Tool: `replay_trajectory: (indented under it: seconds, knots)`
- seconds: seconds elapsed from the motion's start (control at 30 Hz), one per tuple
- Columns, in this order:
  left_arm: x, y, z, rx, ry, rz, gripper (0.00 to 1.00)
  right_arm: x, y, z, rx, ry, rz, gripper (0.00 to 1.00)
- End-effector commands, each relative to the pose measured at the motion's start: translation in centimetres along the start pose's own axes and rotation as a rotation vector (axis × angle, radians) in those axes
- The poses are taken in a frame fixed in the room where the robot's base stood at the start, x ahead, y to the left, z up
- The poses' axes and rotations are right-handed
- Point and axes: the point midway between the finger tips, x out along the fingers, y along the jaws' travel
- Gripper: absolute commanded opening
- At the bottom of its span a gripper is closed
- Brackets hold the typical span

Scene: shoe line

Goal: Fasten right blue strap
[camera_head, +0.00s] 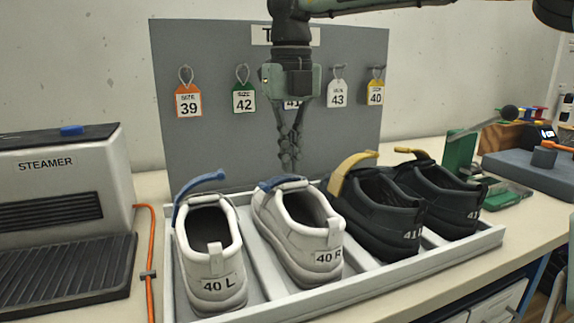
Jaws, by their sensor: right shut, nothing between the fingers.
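The white shoe marked 40 R (296,232) sits in the tray, second from the left. Its blue strap (279,183) lies low across the far end of the shoe opening. The white shoe marked 40 L (208,262) stands to its left, with its blue strap (200,181) raised and sticking out. My right gripper (289,163) points down just above the blue strap of 40 R, shut and empty. I cannot tell whether its tips touch the strap. My left gripper is not in view.
A grey board (215,60) with several size tags stands behind. A steamer (60,185) is at left; green parts (461,155) and a grey fixture lie at right.

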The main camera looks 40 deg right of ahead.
Motion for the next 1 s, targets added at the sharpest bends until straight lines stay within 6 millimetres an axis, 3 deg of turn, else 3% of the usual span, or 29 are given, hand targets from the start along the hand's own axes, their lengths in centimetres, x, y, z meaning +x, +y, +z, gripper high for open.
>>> replay_trajectory:
  seconds: [0.43, 0.8, 1.0]
  knots:
    - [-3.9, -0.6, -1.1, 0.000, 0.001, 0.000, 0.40, -5.0, 0.0, 0.0, 0.001, -0.002, -0.001, 0.00]
    - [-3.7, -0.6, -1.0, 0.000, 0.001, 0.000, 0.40, -8.1, 0.0, 0.1, 0.002, -0.003, -0.001, 0.00]
    - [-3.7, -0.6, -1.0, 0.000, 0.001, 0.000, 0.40, -8.9, 0.0, 0.0, 0.000, -0.001, 0.000, 0.00]
